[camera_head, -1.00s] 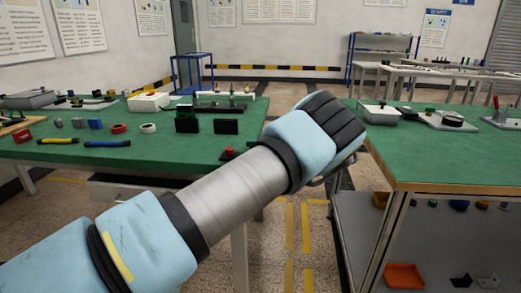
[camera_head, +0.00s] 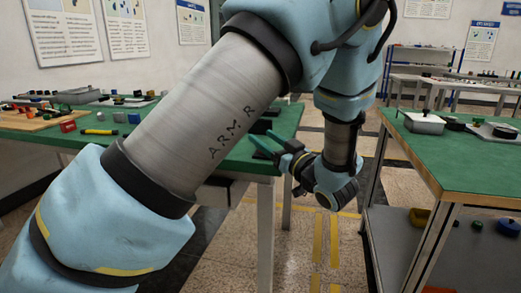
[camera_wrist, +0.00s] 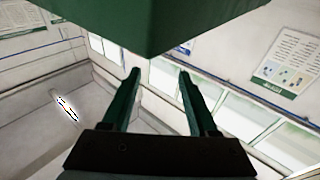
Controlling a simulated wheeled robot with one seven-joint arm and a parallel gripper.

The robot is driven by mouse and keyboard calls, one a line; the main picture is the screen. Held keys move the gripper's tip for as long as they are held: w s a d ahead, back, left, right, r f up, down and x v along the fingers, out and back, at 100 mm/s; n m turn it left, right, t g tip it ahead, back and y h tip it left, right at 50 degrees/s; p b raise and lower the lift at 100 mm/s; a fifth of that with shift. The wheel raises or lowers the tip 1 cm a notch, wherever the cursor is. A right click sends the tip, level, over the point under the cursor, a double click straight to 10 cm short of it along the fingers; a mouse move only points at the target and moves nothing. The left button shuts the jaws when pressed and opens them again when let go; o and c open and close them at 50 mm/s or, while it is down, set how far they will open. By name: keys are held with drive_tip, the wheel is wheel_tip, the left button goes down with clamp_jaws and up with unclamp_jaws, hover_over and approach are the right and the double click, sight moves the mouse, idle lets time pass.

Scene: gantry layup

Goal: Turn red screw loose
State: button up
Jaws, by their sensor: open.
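I cannot make out the red screw in either current view; my arm covers much of the left green table (camera_head: 285,117). My gripper (camera_head: 260,145) is at the right end of that table in the head view, with its green fingers pointing left toward the table edge. In the wrist view the two green fingers of my gripper (camera_wrist: 158,75) stand apart with nothing between them. A large green shape (camera_wrist: 150,22) fills the top of the wrist view beyond the fingertips; I cannot tell what it is.
A red block (camera_head: 68,126), a yellow-handled tool (camera_head: 99,132) and a grey box (camera_head: 78,96) are on the left table. The right table (camera_head: 465,160) carries a light box (camera_head: 424,123). A floor aisle with yellow lines (camera_head: 333,240) lies between the tables.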

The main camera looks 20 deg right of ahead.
drive_tip(key=s+f+m+g+h, duration=0.25)
drive_tip(key=s+m+h, duration=0.25)
drive_tip(key=h, duration=0.3)
drive_tip(key=shift+t, duration=0.45)
drive_tip(key=w, duration=1)
drive_tip(key=shift+w+d+f+b, duration=0.25)
drive_tip(key=shift+d+b, duration=0.05)
drive_tip(key=shift+d, duration=0.1)
drive_tip(key=shift+c, duration=0.2)
clamp_jaws()
